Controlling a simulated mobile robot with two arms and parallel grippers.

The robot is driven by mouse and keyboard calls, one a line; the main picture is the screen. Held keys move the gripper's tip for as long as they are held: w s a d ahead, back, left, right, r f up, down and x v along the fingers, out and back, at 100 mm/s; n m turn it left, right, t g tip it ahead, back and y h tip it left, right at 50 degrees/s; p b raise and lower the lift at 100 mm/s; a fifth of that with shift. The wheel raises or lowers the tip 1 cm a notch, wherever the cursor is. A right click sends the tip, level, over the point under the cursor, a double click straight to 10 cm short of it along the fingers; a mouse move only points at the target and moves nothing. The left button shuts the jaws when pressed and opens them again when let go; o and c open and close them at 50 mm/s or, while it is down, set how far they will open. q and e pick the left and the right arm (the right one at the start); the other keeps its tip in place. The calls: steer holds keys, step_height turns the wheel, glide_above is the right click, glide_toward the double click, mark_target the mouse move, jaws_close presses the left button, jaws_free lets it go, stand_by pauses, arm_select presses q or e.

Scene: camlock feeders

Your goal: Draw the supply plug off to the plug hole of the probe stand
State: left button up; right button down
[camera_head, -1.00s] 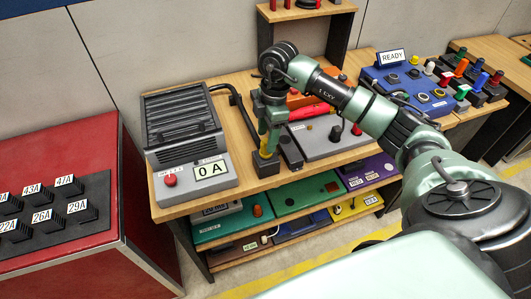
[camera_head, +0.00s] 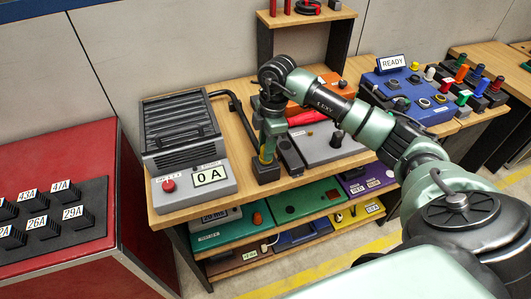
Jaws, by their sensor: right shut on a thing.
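The grey supply unit (camera_head: 190,185) with a black vented top and a "0 A" label stands at the left of the wooden bench. A black cable (camera_head: 231,97) runs from behind it towards my right gripper. My right gripper (camera_head: 266,152) points down over a small black block (camera_head: 266,173) right of the supply unit. It is shut on a slim thing, apparently the supply plug, largely hidden by the fingers. I cannot tell whether the plug touches the block. I cannot make out the plug hole. My left gripper is out of view.
A grey panel box (camera_head: 322,146) with black knobs and a red bar (camera_head: 307,118) lie just right of the gripper. A blue "READY" box (camera_head: 418,106) stands further right. Coloured boxes fill the shelves below. A red cabinet (camera_head: 75,150) is at left.

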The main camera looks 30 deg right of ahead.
steer(key=shift+w+r+p, duration=0.1)
steer(key=shift+r+p, duration=0.25)
steer(key=shift+r, duration=0.2)
steer(key=shift+r+p, duration=0.5)
steer(key=shift+r, duration=0.25)
steer(key=shift+f, duration=0.15)
steer(key=shift+r+p, duration=0.3)
steer(key=shift+r, duration=0.1)
steer(key=shift+r+p, duration=1.5)
steer(key=shift+r, duration=0.5)
